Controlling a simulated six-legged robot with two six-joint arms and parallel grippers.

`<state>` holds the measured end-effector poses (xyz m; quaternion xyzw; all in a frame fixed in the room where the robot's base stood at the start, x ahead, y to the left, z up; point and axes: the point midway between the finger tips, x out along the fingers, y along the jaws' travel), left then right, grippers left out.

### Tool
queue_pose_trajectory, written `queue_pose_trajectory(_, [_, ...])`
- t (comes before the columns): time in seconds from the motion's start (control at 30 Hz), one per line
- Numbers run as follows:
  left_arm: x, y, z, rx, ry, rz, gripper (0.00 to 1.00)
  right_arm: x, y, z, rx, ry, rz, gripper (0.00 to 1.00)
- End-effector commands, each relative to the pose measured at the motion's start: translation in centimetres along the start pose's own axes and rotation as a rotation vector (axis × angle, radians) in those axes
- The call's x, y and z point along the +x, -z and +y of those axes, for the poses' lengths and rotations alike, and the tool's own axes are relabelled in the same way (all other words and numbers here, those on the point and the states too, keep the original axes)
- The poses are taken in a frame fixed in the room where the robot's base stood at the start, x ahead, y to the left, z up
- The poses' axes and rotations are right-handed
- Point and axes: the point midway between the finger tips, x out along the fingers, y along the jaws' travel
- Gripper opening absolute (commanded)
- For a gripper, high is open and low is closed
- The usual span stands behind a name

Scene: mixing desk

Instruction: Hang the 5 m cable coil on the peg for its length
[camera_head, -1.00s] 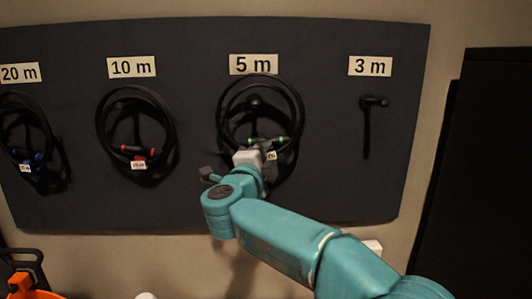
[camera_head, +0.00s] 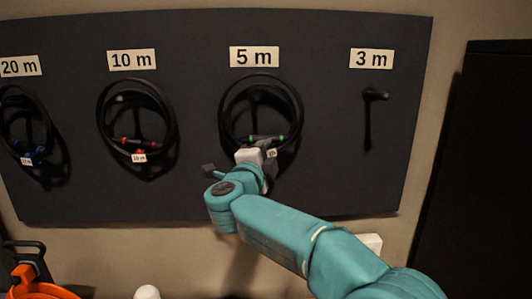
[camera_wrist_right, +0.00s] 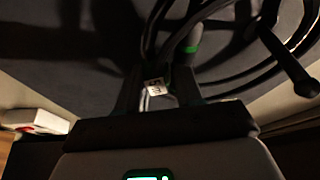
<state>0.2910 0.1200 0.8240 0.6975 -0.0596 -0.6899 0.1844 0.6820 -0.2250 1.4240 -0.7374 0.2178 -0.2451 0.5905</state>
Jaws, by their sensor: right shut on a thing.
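The 5 m cable coil (camera_head: 223,112) is black with green-banded connectors and a small white tag. It is upright against the dark board, below the 5 m label (camera_head: 254,57). The 5 m peg (camera_head: 257,96) shows inside its ring; I cannot tell whether the coil rests on it. My right gripper (camera_head: 260,150) is shut on the coil's bottom, by the connectors. The wrist view shows the tag (camera_wrist_right: 154,87), a green band (camera_wrist_right: 193,49) and a dark peg (camera_wrist_right: 285,60) crossing the loops. My left gripper is not in view.
The 10 m coil (camera_head: 99,125) with red connectors and the 20 m coil (camera_head: 50,130) with blue ones hang to the left. The 3 m peg (camera_head: 374,95) is bare. An orange object (camera_head: 45,291) is at bottom left. A black panel (camera_head: 480,170) stands at right.

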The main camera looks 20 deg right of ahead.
Motion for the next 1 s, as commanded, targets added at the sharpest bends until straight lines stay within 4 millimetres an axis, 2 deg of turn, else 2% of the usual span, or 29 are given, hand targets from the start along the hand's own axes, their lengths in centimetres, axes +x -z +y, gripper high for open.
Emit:
queue_pose_trajectory(0.13, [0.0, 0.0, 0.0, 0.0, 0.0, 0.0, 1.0, 0.0, 0.1, -0.2, 0.002, 0.003, 0.001, 0.0])
queue_pose_trajectory(0.17, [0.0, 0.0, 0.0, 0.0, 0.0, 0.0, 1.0, 0.0, 0.1, -0.2, 0.002, 0.003, 0.001, 0.39])
queue_pose_trajectory(0.23, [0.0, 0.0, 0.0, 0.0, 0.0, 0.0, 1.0, 0.0, 0.1, -0.2, 0.002, 0.003, 0.001, 0.61])
queue_pose_trajectory(0.27, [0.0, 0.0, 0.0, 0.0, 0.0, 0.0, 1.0, 0.0, 0.1, -0.2, 0.002, 0.003, 0.001, 0.65])
queue_pose_trajectory(0.53, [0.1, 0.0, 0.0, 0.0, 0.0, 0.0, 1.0, -0.1, -0.1, 0.1, -0.001, -0.002, -0.001, 0.65])
queue_pose_trajectory(0.67, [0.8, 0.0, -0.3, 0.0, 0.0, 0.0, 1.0, -1.2, -0.2, 0.3, 0.0, -0.001, -0.004, 0.65])
queue_pose_trajectory(0.77, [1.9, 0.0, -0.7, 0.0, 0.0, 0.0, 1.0, -3.1, -0.2, 0.5, 0.002, 0.001, -0.005, 0.65])
queue_pose_trajectory(1.0, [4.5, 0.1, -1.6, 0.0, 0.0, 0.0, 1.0, -9.7, -0.2, 0.4, 0.003, 0.004, -0.005, 0.65])
